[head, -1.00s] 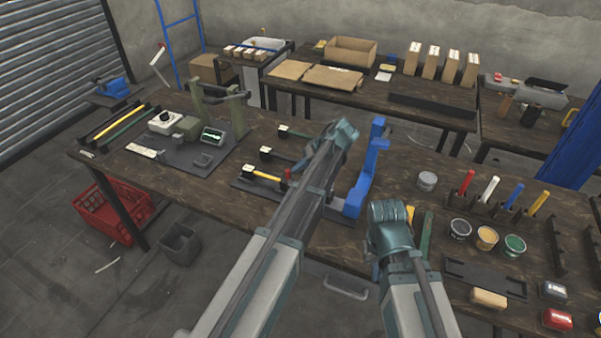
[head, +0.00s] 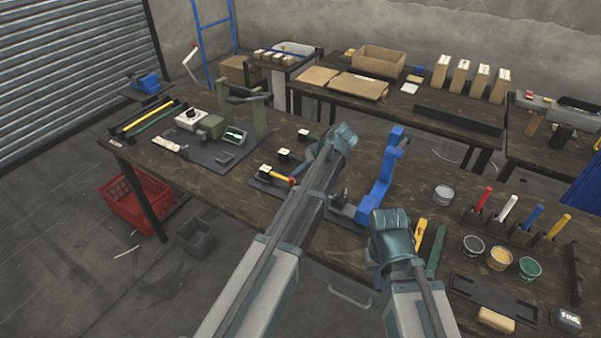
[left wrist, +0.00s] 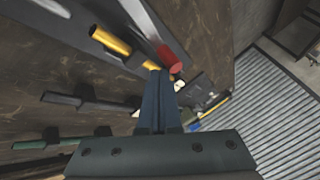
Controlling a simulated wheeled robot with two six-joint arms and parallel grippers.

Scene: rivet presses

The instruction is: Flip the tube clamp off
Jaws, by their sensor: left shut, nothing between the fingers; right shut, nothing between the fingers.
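In the left wrist view a yellow tube (left wrist: 110,41) lies by a pale metal lever (left wrist: 146,22) with a red tip (left wrist: 168,60). The yellow tube (head: 275,176) and red tip (head: 291,181) also show in the head view, just left of my left arm. My left gripper (left wrist: 155,74) is shut and empty. Its fingertips appear close to the red tip; I cannot tell whether they touch. My left arm hides its fingers in the head view. My right arm shows in the head view, but its fingers are hidden.
In the left wrist view a black tube (left wrist: 85,101) and a green tube (left wrist: 38,145) lie beside the yellow one. In the head view a blue press (head: 383,175) stands right of my left arm. Paint cans (head: 499,259) and a pen rack fill the table's right side.

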